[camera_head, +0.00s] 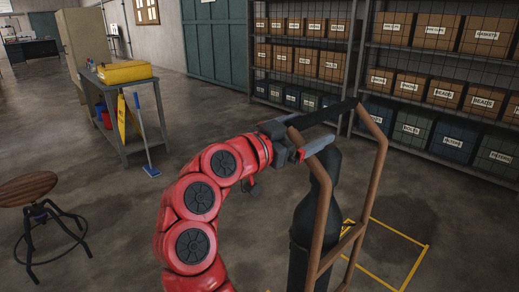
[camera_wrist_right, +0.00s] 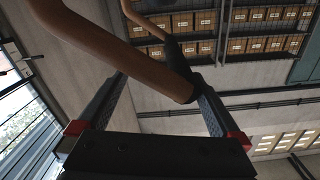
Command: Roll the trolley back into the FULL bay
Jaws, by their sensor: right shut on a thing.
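The trolley (camera_head: 376,190) is a tall brown tube frame with a black crossbar grip (camera_head: 330,115) at its top. It carries a dark, bottle-shaped cylinder (camera_head: 303,220), and its lower part is cut off by the picture edge. My right gripper (camera_head: 308,140) is shut on the trolley's handle near its left bend. In the right wrist view the brown handle tube (camera_wrist_right: 120,50) runs between my two fingers. A yellow-outlined floor bay (camera_head: 411,270) lies behind and right of the trolley, partly hidden by it; no label on it is readable. My left gripper is not in view.
Shelving (camera_head: 432,57) with labelled boxes lines the back right. A round stool (camera_head: 28,188) is at the far left. The floor between is clear.

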